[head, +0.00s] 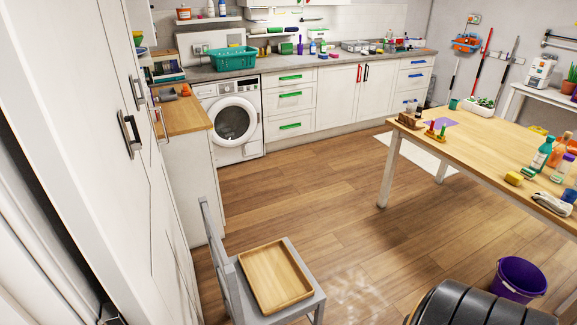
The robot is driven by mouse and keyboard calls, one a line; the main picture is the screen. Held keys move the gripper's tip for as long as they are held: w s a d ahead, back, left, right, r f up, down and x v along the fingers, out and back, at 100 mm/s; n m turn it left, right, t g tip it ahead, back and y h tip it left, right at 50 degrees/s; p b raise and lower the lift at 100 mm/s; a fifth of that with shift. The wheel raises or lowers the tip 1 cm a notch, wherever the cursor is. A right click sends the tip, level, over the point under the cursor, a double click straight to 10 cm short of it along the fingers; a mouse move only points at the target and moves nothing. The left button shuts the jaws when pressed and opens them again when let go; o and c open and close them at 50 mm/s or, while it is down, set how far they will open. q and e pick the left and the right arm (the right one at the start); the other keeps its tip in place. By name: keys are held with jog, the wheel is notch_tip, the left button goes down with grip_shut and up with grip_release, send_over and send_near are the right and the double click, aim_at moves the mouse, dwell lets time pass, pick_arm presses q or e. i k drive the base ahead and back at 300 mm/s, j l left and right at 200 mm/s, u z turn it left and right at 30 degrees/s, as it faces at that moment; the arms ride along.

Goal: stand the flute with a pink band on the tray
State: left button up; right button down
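A light wooden tray (275,278) with a raised rim lies on the seat of a grey chair (228,262) in the lower middle of the head view. The tray looks empty. I cannot make out a flute with a pink band anywhere in this view. Many items on the table and counter are too small to tell apart. Neither of my grippers is in view.
A wooden table (478,148) with bottles and small items stands at the right. A purple bucket (519,279) is on the floor at lower right. A washing machine (232,120) and white drawers (290,104) line the back. The middle floor is clear.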

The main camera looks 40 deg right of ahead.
aim_at(284, 293)
jog(key=l+z, duration=0.2)
jog(key=l, duration=0.75)
jog(key=l+z, duration=0.2)
jog(key=l, duration=0.7)
